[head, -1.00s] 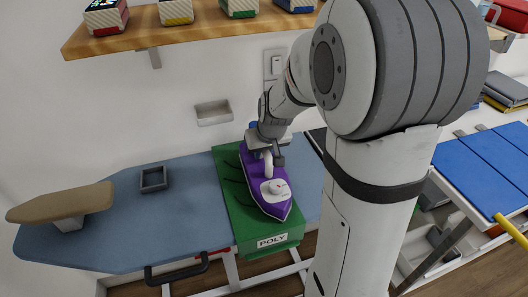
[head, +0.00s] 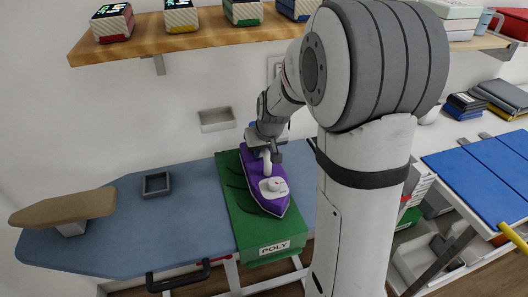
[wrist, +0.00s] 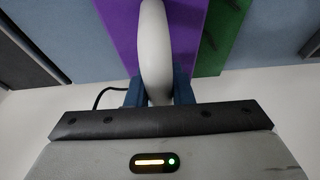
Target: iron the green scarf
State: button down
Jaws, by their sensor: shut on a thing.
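The green scarf (head: 243,212) lies across the blue ironing board (head: 120,238) and hangs over its front edge, with a white label reading POLY. Dark crease-like lines show on its left part. A purple iron (head: 280,203) with a white handle sits over the scarf, its pointed end toward the front. My gripper (head: 264,151) is shut on the iron's handle, which shows between the fingers in the wrist view (wrist: 154,45). The scarf shows beside the iron there (wrist: 220,35). I cannot tell whether the iron's sole touches the cloth.
A small grey square tray (head: 157,184) sits on the board, left of the scarf. A brown sleeve board (head: 65,206) stands at the left end. A wooden shelf (head: 200,36) with several boxes hangs above. A table with blue panels (head: 480,175) stands at right.

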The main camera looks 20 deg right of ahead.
aim_at(268, 158)
jog(key=shift+s+f+b, duration=0.1)
jog(key=shift+s+b, duration=0.35)
jog(key=shift+s, duration=1.8)
jog(key=shift+w+r, duration=0.25)
jog(key=shift+w, duration=0.95)
jog(key=shift+r, duration=0.1)
jog(key=shift+r+p, duration=0.4)
jog(key=shift+r, duration=0.25)
jog(key=a, duration=0.7)
jog(key=shift+f+b, duration=0.55)
jog(key=shift+f, duration=0.3)
jog(key=shift+s, duration=0.15)
